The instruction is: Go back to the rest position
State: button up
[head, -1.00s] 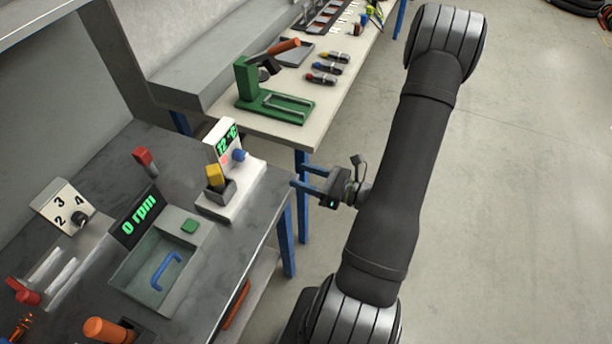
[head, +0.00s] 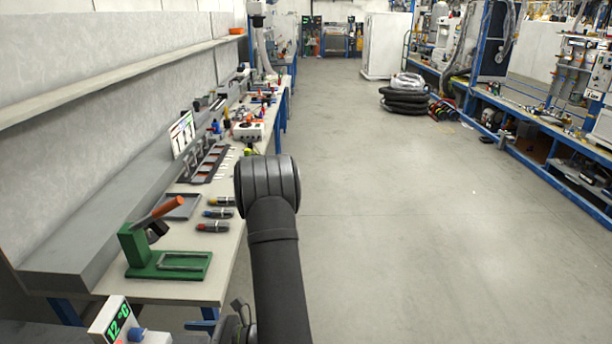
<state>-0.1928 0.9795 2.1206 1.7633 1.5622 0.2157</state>
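My gripper (head: 234,325) is at the bottom edge of the head view, left of my dark arm. Only its dark mount shows clearly. The fingers are cut off or cannot be told apart from the blue bench parts behind them, so I cannot tell whether they are open or shut. No held object is visible. My arm rises in front of the floor, to the right of the light workbench (head: 130,287).
A green press (head: 165,262) with an orange handle stands on the bench, near several small cylindrical tools (head: 215,213). The floor (head: 385,230) right of my arm is clear. Black hoses (head: 405,100) lie farther back.

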aim_at(142, 335)
jog(key=a, duration=1)
jog(key=shift+a, duration=0.3)
jog(key=shift+d, duration=0.15)
jog(key=d, duration=1.7)
jog(key=a, duration=1.8)
jog(key=shift+s, duration=0.1)
jog(key=shift+a, duration=0.2)
jog(key=n, duration=0.6)
jog(key=shift+d, duration=0.6)
dwell(1.6)
